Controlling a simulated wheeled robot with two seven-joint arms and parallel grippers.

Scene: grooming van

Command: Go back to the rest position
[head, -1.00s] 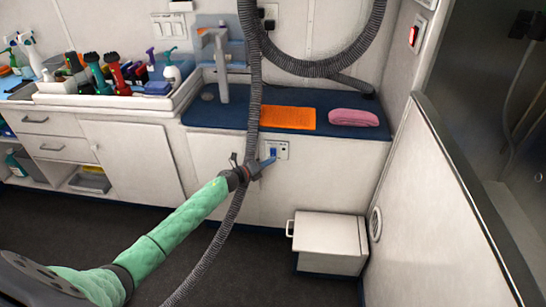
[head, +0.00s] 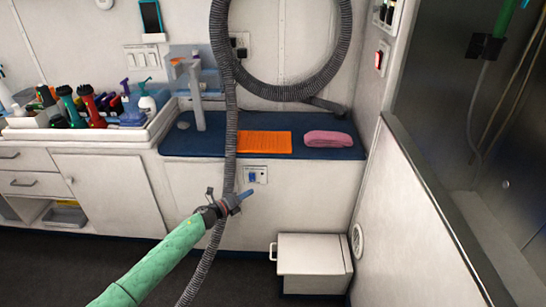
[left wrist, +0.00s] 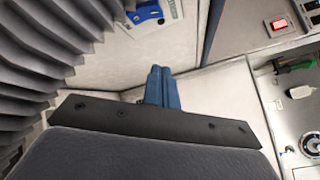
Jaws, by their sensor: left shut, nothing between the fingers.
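My left gripper (head: 245,195) is at the end of my green arm, low in the middle of the head view. Its blue fingers are closed together with nothing between them. The fingertips appear just below a wall panel with a blue switch (head: 252,177) on the cabinet front; I cannot tell the gap. The closed fingers also show in the left wrist view (left wrist: 162,88), pointing away from the dark palm. My right gripper is not in view.
A white step box (head: 313,255) stands on the floor at right. An orange mat (head: 264,142) and a pink towel (head: 328,138) lie on the blue counter (head: 190,147).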

